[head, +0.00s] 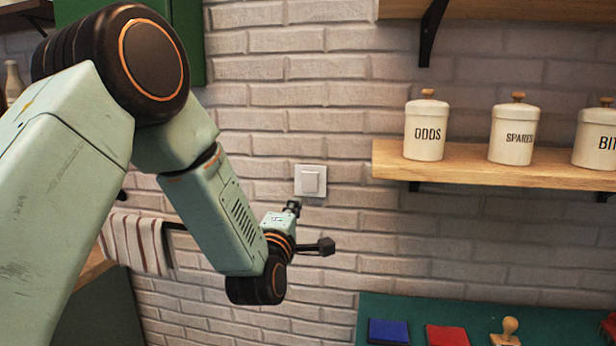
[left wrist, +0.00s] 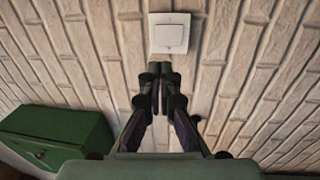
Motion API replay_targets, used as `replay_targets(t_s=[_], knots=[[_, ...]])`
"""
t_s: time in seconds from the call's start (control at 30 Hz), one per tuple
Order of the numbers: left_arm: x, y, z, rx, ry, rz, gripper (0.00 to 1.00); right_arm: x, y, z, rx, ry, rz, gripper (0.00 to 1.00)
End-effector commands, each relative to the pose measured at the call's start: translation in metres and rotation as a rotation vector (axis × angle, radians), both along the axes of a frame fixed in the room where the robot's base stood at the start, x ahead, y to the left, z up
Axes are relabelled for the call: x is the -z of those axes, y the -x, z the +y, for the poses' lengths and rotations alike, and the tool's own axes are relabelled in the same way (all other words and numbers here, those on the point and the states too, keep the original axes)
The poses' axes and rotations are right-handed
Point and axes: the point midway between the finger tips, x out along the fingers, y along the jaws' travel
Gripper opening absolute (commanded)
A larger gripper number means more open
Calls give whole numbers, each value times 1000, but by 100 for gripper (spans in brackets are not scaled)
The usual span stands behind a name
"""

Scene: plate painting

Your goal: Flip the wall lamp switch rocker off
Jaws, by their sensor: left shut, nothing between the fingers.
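The white wall lamp switch (head: 310,181) is fixed to the brick wall in the middle of the head view. Its square rocker sits inside a square frame. The switch (left wrist: 169,33) also shows at the top of the left wrist view. My left gripper (head: 294,206) is shut and empty, just below and left of the switch in the head view. In the left wrist view its fingertips (left wrist: 160,68) point at the wall just under the switch's lower edge. I cannot tell whether they touch the wall. My right gripper is not in view.
A wooden shelf (head: 480,168) with labelled canisters, including the ODDS jar (head: 424,130), is to the right. A green mat (head: 375,305) with a blue pad, a red pad and a stamp lies below. A striped towel (head: 140,243) hangs at left. The wall around the switch is clear.

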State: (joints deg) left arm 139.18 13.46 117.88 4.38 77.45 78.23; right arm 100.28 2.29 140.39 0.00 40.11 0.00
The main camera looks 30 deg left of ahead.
Motion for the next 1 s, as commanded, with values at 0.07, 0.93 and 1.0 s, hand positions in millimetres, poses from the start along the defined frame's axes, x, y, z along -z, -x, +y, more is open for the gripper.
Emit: replay_targets(t_s=[0.07,0.93,1.0], knots=[[-1,0,1,-1,4,-5,0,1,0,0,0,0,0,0],[-9,-76,20,0,0,-1,0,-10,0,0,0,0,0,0],[-10,-86,22,0,0,-1,0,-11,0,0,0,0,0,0]])
